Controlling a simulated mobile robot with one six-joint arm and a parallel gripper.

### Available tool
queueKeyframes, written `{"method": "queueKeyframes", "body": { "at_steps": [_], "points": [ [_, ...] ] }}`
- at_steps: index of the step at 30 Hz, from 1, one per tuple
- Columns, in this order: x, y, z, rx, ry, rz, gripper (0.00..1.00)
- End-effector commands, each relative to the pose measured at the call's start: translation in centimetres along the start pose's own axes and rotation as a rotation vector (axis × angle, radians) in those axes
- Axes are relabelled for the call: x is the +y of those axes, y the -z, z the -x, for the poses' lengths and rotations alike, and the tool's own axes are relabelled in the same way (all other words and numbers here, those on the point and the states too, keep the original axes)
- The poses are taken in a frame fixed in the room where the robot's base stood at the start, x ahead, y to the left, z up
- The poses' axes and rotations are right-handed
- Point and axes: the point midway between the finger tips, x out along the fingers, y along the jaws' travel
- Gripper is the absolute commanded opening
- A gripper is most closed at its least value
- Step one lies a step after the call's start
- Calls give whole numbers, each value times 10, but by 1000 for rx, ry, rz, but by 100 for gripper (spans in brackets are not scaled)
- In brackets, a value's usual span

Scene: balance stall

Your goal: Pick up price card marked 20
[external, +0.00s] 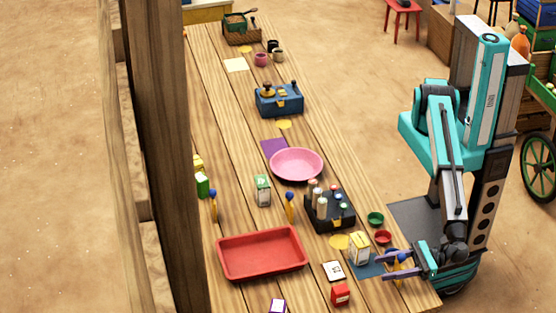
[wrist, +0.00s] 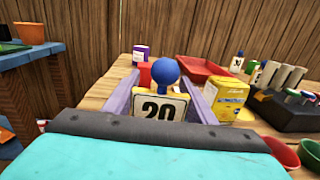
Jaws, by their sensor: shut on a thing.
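The price card marked 20 (wrist: 160,106) is a white card with black figures on a yellow holder topped by a blue ball. In the wrist view it stands upright between the two purple fingers of my gripper (wrist: 160,108), its number facing the camera. In the external view my gripper (external: 397,267) is at the near right edge of the stall table, shut around the card's holder (external: 400,257). Only the blue and yellow of the holder show there. I cannot tell whether its foot touches the table.
Green (external: 375,219) and red (external: 383,237) bowls are just behind.

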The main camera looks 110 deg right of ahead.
Motion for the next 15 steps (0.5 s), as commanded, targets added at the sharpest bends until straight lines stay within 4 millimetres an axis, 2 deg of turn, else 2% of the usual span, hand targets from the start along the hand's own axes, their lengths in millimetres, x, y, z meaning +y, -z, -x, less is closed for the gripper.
{"method": "queueKeyframes", "body": {
  "at_steps": [7,15],
  "points": [
    [0,-27,0,-1,0,-4,29],
    [-31,-30,20,0,-1,-1,29]
  ]
}}
